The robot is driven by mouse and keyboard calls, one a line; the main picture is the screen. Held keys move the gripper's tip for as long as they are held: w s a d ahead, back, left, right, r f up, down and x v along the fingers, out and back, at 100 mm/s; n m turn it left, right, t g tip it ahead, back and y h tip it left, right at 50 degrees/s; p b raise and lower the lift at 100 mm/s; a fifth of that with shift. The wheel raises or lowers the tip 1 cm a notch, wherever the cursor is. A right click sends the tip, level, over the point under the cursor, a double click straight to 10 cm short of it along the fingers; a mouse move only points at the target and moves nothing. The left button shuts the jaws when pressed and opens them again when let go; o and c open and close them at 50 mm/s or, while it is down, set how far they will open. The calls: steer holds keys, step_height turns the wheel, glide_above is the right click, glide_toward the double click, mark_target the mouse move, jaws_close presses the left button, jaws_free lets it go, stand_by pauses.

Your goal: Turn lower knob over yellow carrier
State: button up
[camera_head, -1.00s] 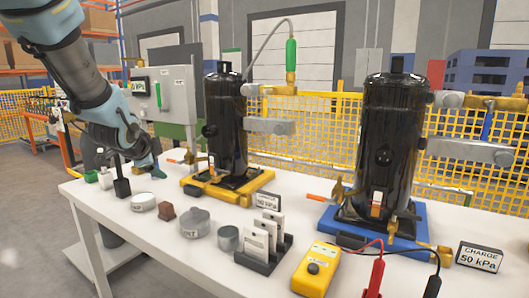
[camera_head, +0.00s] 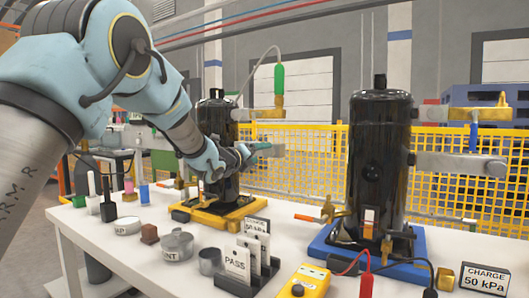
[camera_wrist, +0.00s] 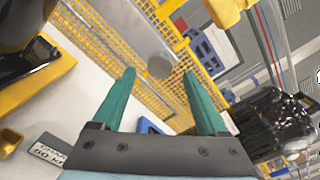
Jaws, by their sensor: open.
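The yellow carrier (camera_head: 192,213) stands on the white table with a black compressor (camera_head: 217,115) on it. The lower knob, a grey round end (camera_wrist: 159,66), shows in the wrist view ahead of my gripper (camera_wrist: 160,80), between the lines of its two teal fingers. My gripper is open, with nothing held between the fingers. In the head view my gripper (camera_head: 262,151) is at the compressor's right side, below the brass upper valve (camera_head: 262,114), and mostly hides the lower knob there. I cannot tell whether a finger touches the knob.
A second black compressor (camera_head: 377,160) on a blue carrier (camera_head: 330,249) stands to the right. Card holder (camera_head: 262,270), yellow meter (camera_head: 303,283) and metal cups line the table front. A yellow mesh fence (camera_head: 300,150) runs behind.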

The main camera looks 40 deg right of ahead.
mark_target(267, 152)
steer(key=shift+x, duration=1.9)
steer(key=shift+c, duration=0.3)
jaws_close()
